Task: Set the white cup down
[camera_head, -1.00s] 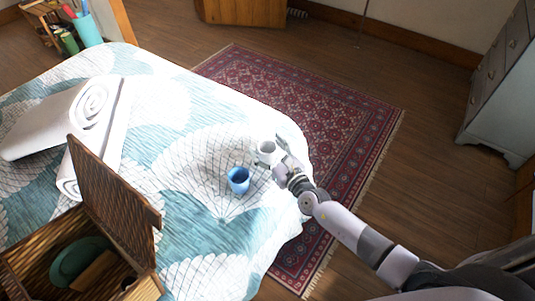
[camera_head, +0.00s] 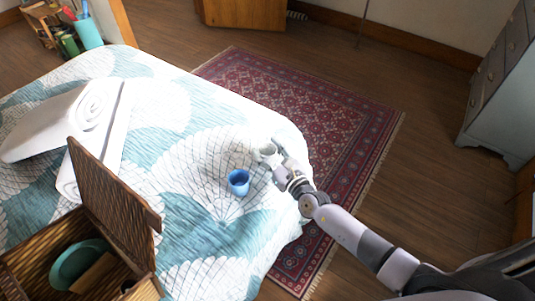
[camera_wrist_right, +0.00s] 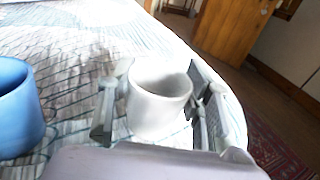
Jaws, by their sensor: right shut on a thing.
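The white cup (camera_head: 264,153) is at the right edge of the bed, at the end of my right arm. My right gripper (camera_head: 273,155) is shut on it. In the right wrist view the white cup (camera_wrist_right: 158,100) stands upright between the two fingers (camera_wrist_right: 152,108), one on each side of it. I cannot tell whether its base touches the bedspread. My left gripper is not in view.
A blue cup (camera_head: 238,182) stands on the bed (camera_head: 190,215), close to the white cup on its left. An open wicker basket (camera_head: 115,210) and rolled white towels (camera_head: 75,118) are further left. The bed's edge and a red rug (camera_head: 330,130) lie to the right.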

